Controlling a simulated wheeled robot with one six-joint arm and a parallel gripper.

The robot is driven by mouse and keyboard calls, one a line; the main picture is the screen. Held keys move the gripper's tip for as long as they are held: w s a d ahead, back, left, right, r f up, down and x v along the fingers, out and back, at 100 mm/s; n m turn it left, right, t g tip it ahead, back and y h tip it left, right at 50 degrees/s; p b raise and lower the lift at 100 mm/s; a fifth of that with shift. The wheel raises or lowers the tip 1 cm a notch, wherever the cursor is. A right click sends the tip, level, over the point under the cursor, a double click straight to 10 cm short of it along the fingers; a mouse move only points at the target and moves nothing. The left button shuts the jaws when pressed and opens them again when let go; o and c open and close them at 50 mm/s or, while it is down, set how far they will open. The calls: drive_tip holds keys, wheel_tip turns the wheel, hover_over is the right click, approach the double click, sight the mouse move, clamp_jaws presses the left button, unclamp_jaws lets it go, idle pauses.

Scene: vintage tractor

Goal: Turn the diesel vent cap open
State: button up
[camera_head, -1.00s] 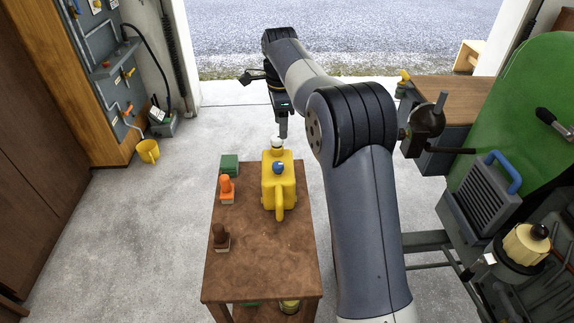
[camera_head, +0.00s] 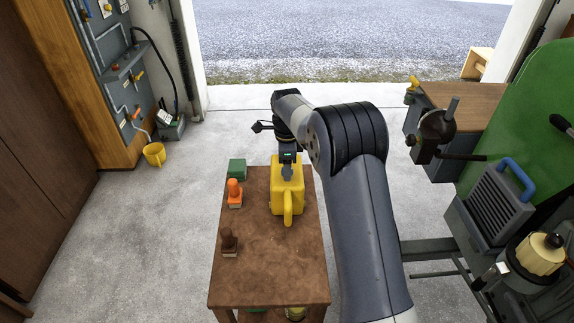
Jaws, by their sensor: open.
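The yellow diesel can (camera_head: 290,199) stands on the brown wooden table, its handle toward me. My gripper (camera_head: 287,173) points down over the top of the can, at about the place of its blue vent cap. It hides the cap and the white-topped spout, so I cannot tell whether the fingers touch the cap or stand around it. The fingers are small and dark here; the gripper is open.
On the table (camera_head: 268,262), left of the can, are a green box (camera_head: 237,169), an orange stamp-like object (camera_head: 234,192) and a brown one (camera_head: 229,242). The green tractor (camera_head: 535,125) stands at the right. The table's front part is clear.

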drive_tip(key=shift+f, duration=0.1)
drive_tip(key=shift+c, duration=0.5)
drive_tip(key=c, duration=0.9)
drive_tip(key=shift+n, duration=0.3)
drive_tip(key=n+p, duration=0.1)
drive_tip(key=n, duration=0.2)
drive_tip(key=shift+n, duration=0.3)
drive_tip(key=n+p, duration=0.1)
drive_tip(key=n, duration=0.3)
drive_tip(key=shift+n, duration=0.3)
drive_tip(key=n, duration=0.4)
drive_tip(key=shift+p, duration=0.35)
drive_tip(key=shift+n, duration=2.5)
